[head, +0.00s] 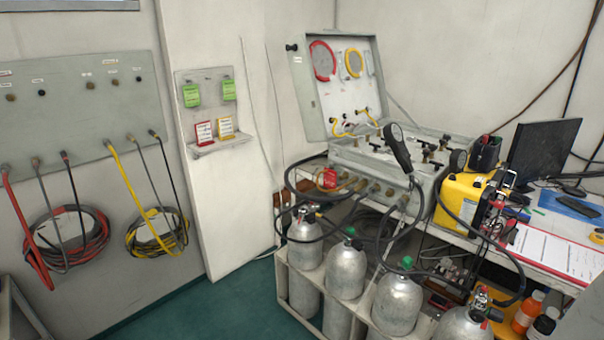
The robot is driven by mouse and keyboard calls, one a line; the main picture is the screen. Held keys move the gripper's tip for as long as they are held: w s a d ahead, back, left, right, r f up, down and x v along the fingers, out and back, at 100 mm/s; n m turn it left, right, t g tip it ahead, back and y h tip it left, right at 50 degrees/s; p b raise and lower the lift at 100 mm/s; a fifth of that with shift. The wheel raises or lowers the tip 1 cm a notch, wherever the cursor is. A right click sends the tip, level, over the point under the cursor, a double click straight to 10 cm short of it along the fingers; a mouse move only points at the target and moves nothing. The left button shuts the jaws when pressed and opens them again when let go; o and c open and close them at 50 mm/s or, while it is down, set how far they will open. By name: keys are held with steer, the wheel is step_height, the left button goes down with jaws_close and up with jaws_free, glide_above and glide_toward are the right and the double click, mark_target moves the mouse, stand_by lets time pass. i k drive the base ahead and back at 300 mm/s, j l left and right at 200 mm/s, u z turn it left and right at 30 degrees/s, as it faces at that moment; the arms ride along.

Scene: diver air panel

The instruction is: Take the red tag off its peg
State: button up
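A red tag with a white label (203,132) is at the lower left of a small grey board (207,85) on the white wall. It is just above the board's narrow ledge (218,146); I cannot tell whether it hangs or rests there. Two green tags (191,95) (229,90) hang higher on the board. Another small red piece (330,177) is at the front left of the air panel (385,165); its form is too small to make out. My gripper is not in view.
Several grey cylinders (345,268) stand in a rack before the panel bench. A yellow case (463,200) and a monitor (543,150) are at right. Coiled red (70,240) and yellow (155,235) hoses hang at left. Green floor (200,312) is open below the tag board.

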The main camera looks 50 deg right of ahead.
mark_target(330, 177)
steer(key=i+z, duration=0.1)
steer(key=i, duration=0.55)
steer(key=i+j+z, duration=0.15)
steer(key=i, duration=0.5)
steer(key=i+j+z, duration=0.15)
steer(key=i+z, duration=0.2)
steer(key=i+j+z, duration=0.7)
steer(key=i, duration=0.15)
steer(key=i+j+z, duration=0.15)
steer(key=j, duration=0.25)
steer(key=i, duration=0.1)
